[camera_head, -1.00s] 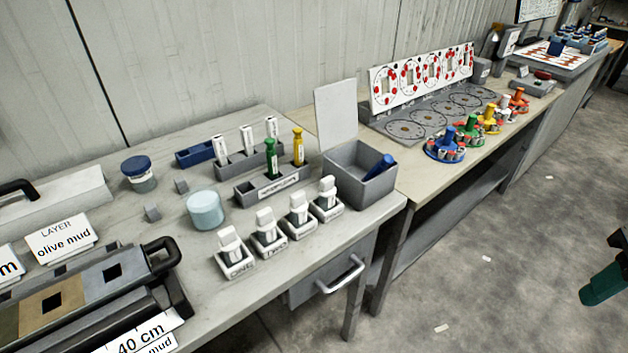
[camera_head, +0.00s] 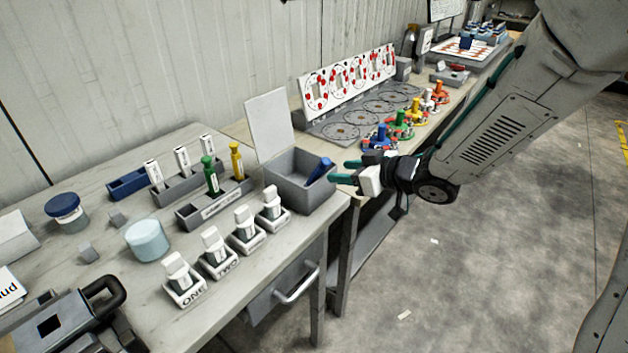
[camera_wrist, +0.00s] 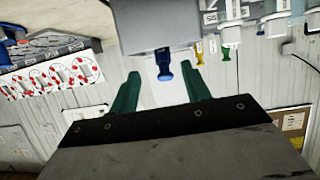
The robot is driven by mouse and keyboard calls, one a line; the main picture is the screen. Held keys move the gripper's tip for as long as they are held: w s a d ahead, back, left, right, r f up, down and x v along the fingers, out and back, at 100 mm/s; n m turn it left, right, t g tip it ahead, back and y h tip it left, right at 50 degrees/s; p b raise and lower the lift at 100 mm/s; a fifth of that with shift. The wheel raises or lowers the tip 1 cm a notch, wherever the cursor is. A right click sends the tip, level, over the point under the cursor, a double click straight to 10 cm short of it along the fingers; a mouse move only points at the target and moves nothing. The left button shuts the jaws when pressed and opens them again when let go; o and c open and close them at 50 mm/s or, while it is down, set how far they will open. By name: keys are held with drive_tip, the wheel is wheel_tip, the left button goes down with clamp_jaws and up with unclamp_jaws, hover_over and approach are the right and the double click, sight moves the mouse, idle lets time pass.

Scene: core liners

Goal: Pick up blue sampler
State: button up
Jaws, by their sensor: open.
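The blue sampler (camera_head: 319,170) lies tilted in the grey open box, its end sticking up over the right side of the box. It also shows in the wrist view (camera_wrist: 163,65), in the gap between my fingers and beyond their tips. My gripper (camera_head: 338,171) is open and empty, with green fingers, just right of the box and close to the sampler. In the wrist view my gripper (camera_wrist: 160,80) has its fingers on either side of the sampler's line. Whether a finger touches the sampler cannot be told. The sampler's lower part is hidden by the box.
The grey box (camera_head: 294,199) has a raised pale lid (camera_head: 268,123). Green (camera_head: 209,174) and yellow (camera_head: 237,160) samplers stand in a rack to its left. White-topped holders (camera_head: 271,203) stand in front. A second bench with coloured carousels (camera_head: 380,139) lies behind my arm.

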sight(325, 171)
drive_tip(key=shift+y, duration=0.3)
drive_tip(key=x, duration=0.8)
drive_tip(key=shift+s+a+f, duration=0.1)
drive_tip(key=shift+s, duration=0.05)
drive_tip(key=shift+c, duration=0.4)
clamp_jaws()
